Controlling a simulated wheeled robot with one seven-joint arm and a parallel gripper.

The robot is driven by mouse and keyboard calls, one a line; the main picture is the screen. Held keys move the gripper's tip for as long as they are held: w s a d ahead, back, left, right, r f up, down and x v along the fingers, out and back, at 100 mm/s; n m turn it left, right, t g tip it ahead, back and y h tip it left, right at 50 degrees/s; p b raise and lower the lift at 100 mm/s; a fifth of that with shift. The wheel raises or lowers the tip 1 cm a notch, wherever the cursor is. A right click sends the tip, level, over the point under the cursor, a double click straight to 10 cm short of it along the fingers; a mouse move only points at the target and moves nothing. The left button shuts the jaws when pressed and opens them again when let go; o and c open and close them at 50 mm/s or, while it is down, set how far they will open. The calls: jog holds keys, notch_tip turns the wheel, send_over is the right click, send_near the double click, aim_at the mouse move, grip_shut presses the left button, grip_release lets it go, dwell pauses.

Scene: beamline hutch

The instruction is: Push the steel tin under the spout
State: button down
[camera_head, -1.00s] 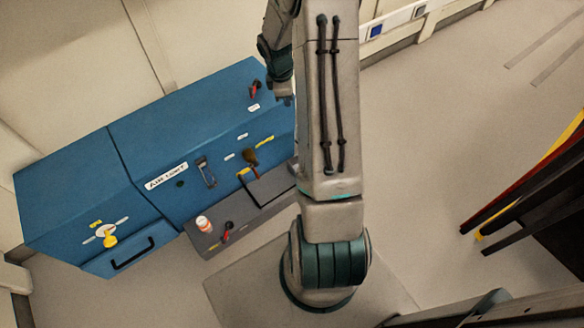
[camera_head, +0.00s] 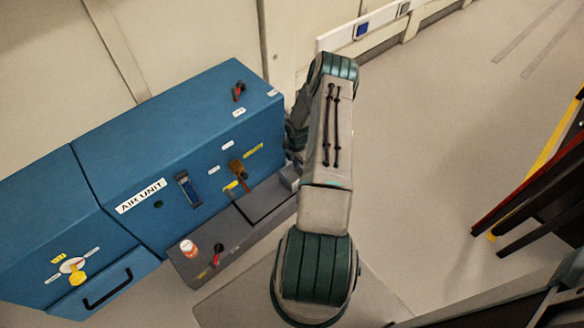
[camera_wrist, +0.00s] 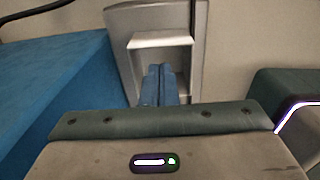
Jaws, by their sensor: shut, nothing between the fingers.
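A light grey, box-like thing, which I take for the steel tin (camera_head: 291,178), stands at the right end of the grey ledge (camera_head: 190,268), partly hidden by my arm. In the wrist view the tin (camera_wrist: 160,41) shows as a pale open box straight ahead of my fingers. My gripper (camera_wrist: 160,68) is shut and empty, its blue fingers overlapping the tin's near side; I cannot tell whether they touch. The brown spout (camera_head: 237,172) sticks out from the blue unit's front, above the ledge, left of the tin. The head view hides my fingertips behind my arm.
The blue air unit (camera_head: 210,120) stands behind the ledge. A black outline (camera_head: 262,218) marks part of the ledge near the spout. A small white-and-orange jar (camera_head: 189,249) and a red-black valve (camera_head: 218,253) sit at the ledge's left end. Open floor lies to the right.

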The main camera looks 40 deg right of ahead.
aim_at(291, 178)
notch_tip(291, 178, down, 8)
jog(key=b, duration=0.2)
jog(key=shift+b, duration=0.3)
jog(key=a, duration=0.3)
jog(key=shift+s+b, duration=0.1)
jog(key=shift+b, duration=0.2)
jog(key=shift+a, duration=0.55)
jog(key=shift+s, duration=0.15)
